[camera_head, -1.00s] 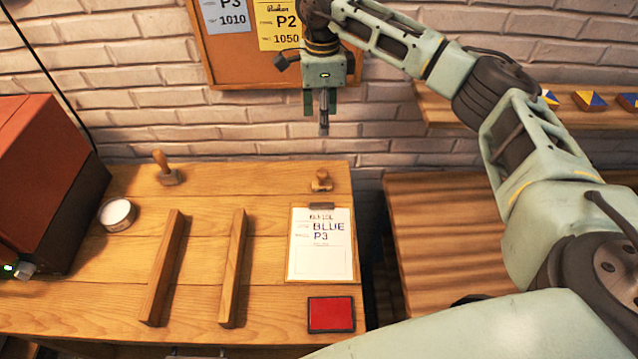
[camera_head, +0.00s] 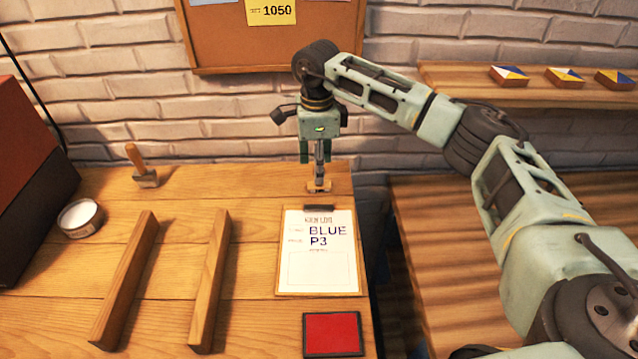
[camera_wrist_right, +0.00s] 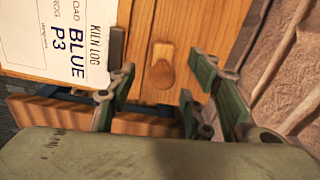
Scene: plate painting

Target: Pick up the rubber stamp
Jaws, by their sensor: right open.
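The rubber stamp (camera_head: 319,186), a small wooden block with a knob handle, stands near the back right edge of the wooden table, just behind the clipboard. My right gripper (camera_head: 319,168) points down over it, and its fingers partly hide the handle. In the right wrist view the stamp (camera_wrist_right: 160,66) shows beyond and between the spread fingers of my right gripper (camera_wrist_right: 163,84). The gripper is open and empty; whether it touches the handle I cannot tell. My left gripper is not in view.
A clipboard (camera_head: 320,270) with a "BLUE P3" sheet lies in front of the stamp, and a red ink pad (camera_head: 333,334) nearer. Two wooden bars (camera_head: 127,280), another wooden-handled tool (camera_head: 141,168) and a white round tin (camera_head: 80,217) stand left. The brick wall (camera_head: 220,115) is behind.

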